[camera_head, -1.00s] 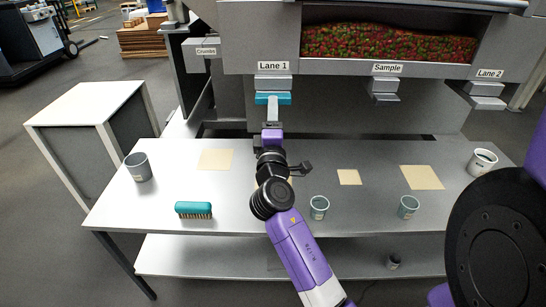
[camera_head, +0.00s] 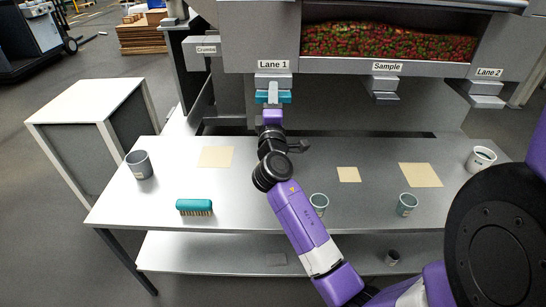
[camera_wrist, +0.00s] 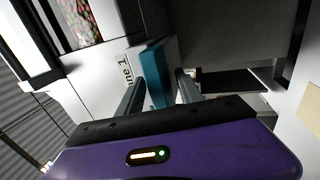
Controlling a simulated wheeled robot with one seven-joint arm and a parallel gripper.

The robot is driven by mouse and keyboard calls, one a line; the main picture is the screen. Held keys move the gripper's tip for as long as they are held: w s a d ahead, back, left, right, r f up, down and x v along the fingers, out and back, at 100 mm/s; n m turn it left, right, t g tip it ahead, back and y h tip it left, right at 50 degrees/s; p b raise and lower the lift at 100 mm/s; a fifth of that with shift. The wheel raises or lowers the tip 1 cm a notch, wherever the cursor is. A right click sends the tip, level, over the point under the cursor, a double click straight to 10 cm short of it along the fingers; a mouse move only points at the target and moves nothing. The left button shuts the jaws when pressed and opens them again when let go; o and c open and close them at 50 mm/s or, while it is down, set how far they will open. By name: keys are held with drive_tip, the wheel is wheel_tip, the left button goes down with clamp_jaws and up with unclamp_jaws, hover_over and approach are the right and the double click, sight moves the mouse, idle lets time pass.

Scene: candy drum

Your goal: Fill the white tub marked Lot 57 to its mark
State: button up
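A white tub (camera_head: 481,159) stands at the right end of the table; its label is too small to read. It looks dark inside. My gripper (camera_head: 273,97) is up at the Lane 1 outlet (camera_head: 273,79), at its teal handle (camera_head: 260,97). In the wrist view, the teal handle (camera_wrist: 155,70) stands between my two gripper fingers (camera_wrist: 158,88), with small gaps seeming to show at its sides. The fingers look open around it. The red and green candy (camera_head: 390,42) shows behind the drum's window.
A grey tub (camera_head: 139,165) and a teal brush (camera_head: 194,206) are at the table's left. Two small greenish cups (camera_head: 406,205) (camera_head: 319,203) stand near the front edge. Sample (camera_head: 385,84) and Lane 2 (camera_head: 484,88) outlets are to the right. Flat tan squares (camera_head: 421,175) lie on the table.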

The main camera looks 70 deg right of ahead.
clamp_jaws()
drive_tip(key=a, duration=0.1)
drive_tip(key=s+a, duration=0.1)
drive_tip(key=a, duration=0.1)
drive_tip(key=shift+s+r, duration=0.1)
drive_tip(key=shift+a+r, duration=0.1)
drive_tip(key=shift+r, duration=0.15)
idle(5.5)
drive_tip(key=shift+f+b+x, duration=0.2)
drive_tip(key=shift+x, duration=0.7)
drive_tip(key=shift+f+b+x, duration=0.2)
drive_tip(key=shift+x, duration=0.65)
